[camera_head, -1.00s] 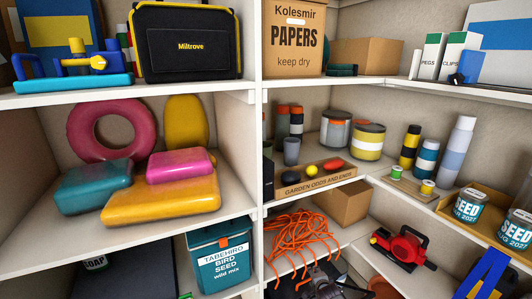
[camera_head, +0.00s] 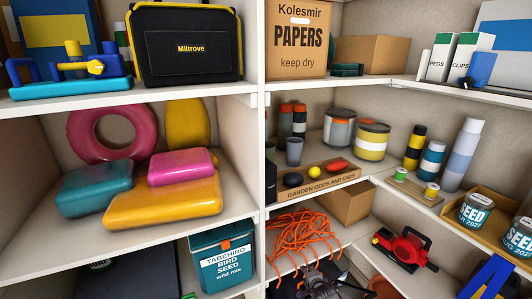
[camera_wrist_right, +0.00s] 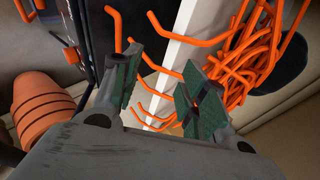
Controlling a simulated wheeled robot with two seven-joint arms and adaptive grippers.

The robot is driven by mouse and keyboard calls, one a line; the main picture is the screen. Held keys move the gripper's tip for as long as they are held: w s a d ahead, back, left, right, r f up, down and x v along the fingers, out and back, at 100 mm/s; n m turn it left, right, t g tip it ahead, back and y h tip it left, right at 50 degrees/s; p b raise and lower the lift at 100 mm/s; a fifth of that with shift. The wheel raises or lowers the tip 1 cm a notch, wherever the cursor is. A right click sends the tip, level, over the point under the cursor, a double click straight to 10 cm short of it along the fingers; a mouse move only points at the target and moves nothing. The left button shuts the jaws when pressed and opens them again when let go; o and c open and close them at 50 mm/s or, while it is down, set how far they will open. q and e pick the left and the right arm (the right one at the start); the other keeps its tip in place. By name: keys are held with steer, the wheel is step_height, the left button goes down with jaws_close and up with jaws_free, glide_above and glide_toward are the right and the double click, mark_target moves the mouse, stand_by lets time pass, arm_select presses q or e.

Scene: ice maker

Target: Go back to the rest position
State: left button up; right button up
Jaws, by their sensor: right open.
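My right gripper (camera_wrist_right: 160,92) is open in the right wrist view, its two green-faced fingers apart with nothing held between them. Orange hooks (camera_wrist_right: 155,62) show beyond and between the fingers; I cannot tell how far away they are. In the head view the right gripper (camera_head: 312,281) is a dark shape at the bottom edge, partly cut off, below the orange tangle. My left gripper is not in view.
An orange tangle (camera_head: 305,238) lies on the lower shelf beside a cardboard box (camera_head: 347,204). A red tool (camera_head: 405,247) sits to the right. Stacked terracotta pots (camera_wrist_right: 42,108) are left of the gripper. A white shelf upright (camera_head: 261,150) divides the bays.

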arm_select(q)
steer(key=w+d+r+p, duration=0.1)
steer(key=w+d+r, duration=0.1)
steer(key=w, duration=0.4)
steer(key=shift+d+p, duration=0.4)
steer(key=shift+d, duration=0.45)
arm_select(e)
steer(key=s+d, duration=0.1)
steer(key=d, duration=0.7)
steer(key=shift+s+f+h, duration=0.3)
steer(key=shift+s+f, duration=0.1)
steer(key=shift+f, duration=0.05)
steer(key=shift+s+n, duration=0.1)
steer(key=shift+n, duration=0.2)
